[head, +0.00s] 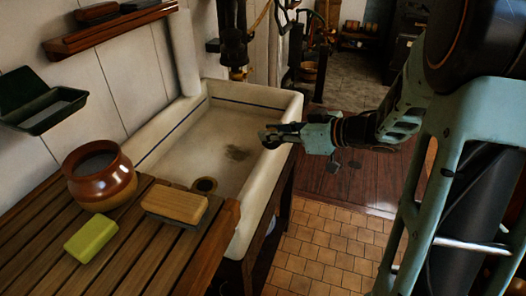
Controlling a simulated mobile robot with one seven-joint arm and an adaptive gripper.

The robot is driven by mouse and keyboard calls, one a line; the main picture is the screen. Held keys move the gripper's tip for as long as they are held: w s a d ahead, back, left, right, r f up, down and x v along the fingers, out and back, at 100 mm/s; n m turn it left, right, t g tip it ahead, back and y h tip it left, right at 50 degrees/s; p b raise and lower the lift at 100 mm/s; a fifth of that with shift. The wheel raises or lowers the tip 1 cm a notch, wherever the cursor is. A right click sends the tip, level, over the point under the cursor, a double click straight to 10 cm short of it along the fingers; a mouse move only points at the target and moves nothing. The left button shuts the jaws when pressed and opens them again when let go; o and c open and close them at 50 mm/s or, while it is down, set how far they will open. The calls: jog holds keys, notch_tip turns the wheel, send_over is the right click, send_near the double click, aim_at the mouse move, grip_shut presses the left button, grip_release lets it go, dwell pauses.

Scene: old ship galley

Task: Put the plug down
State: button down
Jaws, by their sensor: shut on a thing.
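My gripper (272,137) reaches in from the right over the right rim of the sink in the head view. It is shut on the plug, which is small and dark at the fingertips and hard to make out from here. The white sink (205,135) lies below and to the left, with a dark stain on its floor.
A slatted wooden board (130,262) adjoins the sink's near end. On it stand a brown pot (99,178), a wooden-backed brush (175,206) and a green sponge (91,240). A dark pump (234,46) rises behind the sink. A green wall dish (42,108) hangs at left.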

jog(key=shift+a+f, duration=0.5)
jog(key=shift+f, duration=0.15)
jog(key=f, duration=0.1)
jog(key=a+f, duration=0.1)
jog(key=f, duration=0.1)
jog(key=f+b, duration=0.1)
jog(key=shift+w+a+f, duration=0.2)
jog(key=shift+a+f, duration=0.05)
jog(key=shift+f, duration=0.15)
jog(key=shift+f, duration=0.1)
jog(key=c, duration=1.8)
grip_release()
jog(key=shift+o, duration=0.2)
